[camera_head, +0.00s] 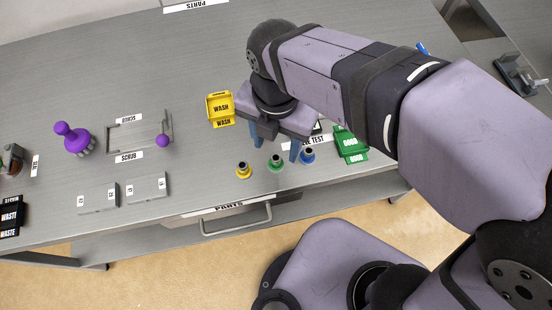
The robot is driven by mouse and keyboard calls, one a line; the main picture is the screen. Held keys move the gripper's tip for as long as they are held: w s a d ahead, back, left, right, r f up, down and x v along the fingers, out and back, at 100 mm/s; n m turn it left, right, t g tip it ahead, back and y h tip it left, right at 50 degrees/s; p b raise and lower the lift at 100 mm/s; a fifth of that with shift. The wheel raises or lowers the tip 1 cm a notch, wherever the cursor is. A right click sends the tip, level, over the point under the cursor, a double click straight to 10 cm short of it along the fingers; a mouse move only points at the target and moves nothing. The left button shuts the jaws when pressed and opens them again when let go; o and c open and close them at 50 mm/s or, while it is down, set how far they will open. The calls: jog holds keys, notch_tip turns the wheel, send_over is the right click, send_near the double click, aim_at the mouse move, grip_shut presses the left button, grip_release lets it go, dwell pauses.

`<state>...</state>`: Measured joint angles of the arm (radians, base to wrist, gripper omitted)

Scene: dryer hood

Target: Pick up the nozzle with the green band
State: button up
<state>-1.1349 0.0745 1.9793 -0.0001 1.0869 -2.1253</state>
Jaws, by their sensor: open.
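The nozzle with the green band (275,164) stands upright on the grey bench near its front edge. It is the middle one of a row of three nozzles. The nozzle with the yellow band (243,171) is to its left and the nozzle with the blue band (307,157) is to its right. My gripper (276,152) is open and points down just behind and above the green-banded nozzle. Its blue fingers are spread to either side and nothing shows between them. The exact height of the fingertips above the bench cannot be told.
A yellow WASH bin (221,109) stands behind and left. A green GOOD bin (351,143) is to the right, partly behind my arm. A test label beside the nozzles is partly hidden by my gripper. A SCRUB fixture (139,132) and a purple-handled brush (76,138) are further left.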

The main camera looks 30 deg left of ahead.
aim_at(276, 158)
jog(key=shift+f, duration=3.7)
jog(key=c, duration=1.2)
jog(key=shift+c, duration=0.2)
jog(key=shift+r, duration=0.15)
